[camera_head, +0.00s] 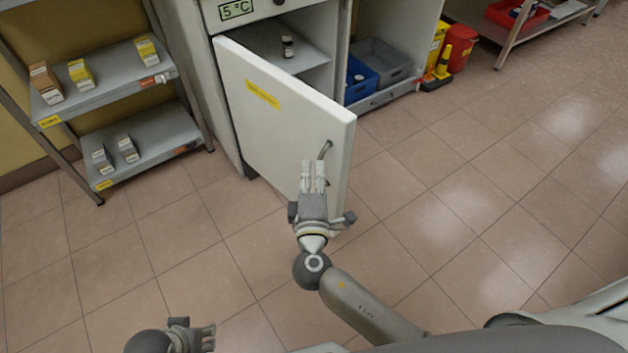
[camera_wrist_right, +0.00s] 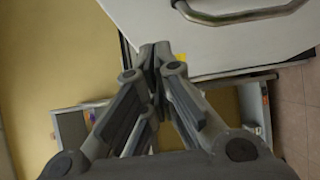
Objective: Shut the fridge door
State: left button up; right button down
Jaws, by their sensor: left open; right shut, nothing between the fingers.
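The white fridge door (camera_head: 280,105) stands open in the head view, swung out towards me, with a yellow label and a curved metal handle (camera_head: 325,150) near its free edge. The fridge (camera_head: 215,100) behind it shows a 5 °C display and a small dark bottle (camera_head: 288,46) on its shelf. My right gripper (camera_head: 314,166) is shut and empty in front of the door's outer face, just below the handle; I cannot tell whether it touches. In the right wrist view, its fingertips (camera_wrist_right: 156,50) meet below the handle (camera_wrist_right: 240,14). My left gripper (camera_head: 211,338) is open at the bottom left, away from the door.
A metal shelf rack (camera_head: 110,85) with several small boxes stands left of the fridge. A blue bin (camera_head: 360,80) and a grey bin (camera_head: 383,62) sit in the compartment to the right. Red and yellow containers stand beyond. The tiled floor (camera_head: 450,200) is clear.

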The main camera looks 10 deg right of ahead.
send_near(324, 130)
jog(key=w+a, duration=0.2)
jog(key=w, duration=0.1)
jog(key=shift+w+d, duration=0.35)
jog(key=shift+d, duration=0.45)
jog(key=shift+w+d, duration=0.35)
jog(key=shift+d, duration=0.5)
